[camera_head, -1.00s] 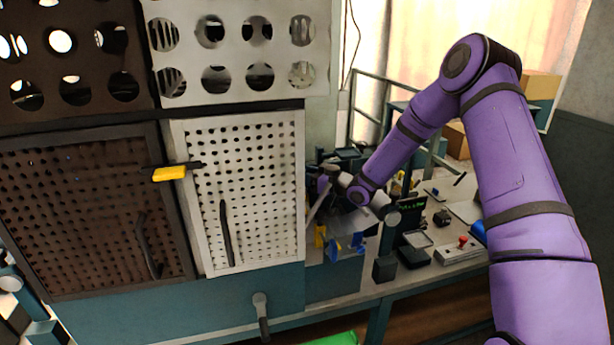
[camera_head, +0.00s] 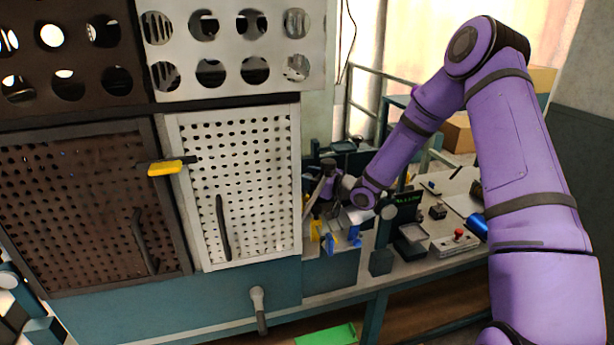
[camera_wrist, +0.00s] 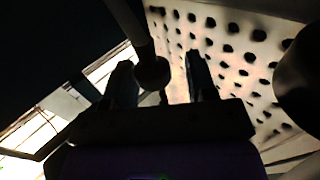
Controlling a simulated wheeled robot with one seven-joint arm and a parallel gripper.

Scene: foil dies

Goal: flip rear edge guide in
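My gripper (camera_head: 328,190) is at the work station just right of the perforated light door, small and partly hidden by my wrist. In the wrist view my gripper (camera_wrist: 160,80) shows two dark fingers standing apart. A dark rod with a round end (camera_wrist: 152,73) shows between them; I cannot tell whether it touches either finger. Below my gripper in the head view are a blue part (camera_head: 354,236) and a yellow part (camera_head: 316,230) on the station. I cannot tell which piece is the rear edge guide; the wrist view is very dark.
The perforated light door (camera_head: 240,170) stands close on the left, with a yellow-and-black handle (camera_head: 172,167) at its upper left. A bench (camera_head: 400,270) to the right carries a box with a red button (camera_head: 459,234) and small dark boxes. A green panel (camera_head: 327,335) is low in front.

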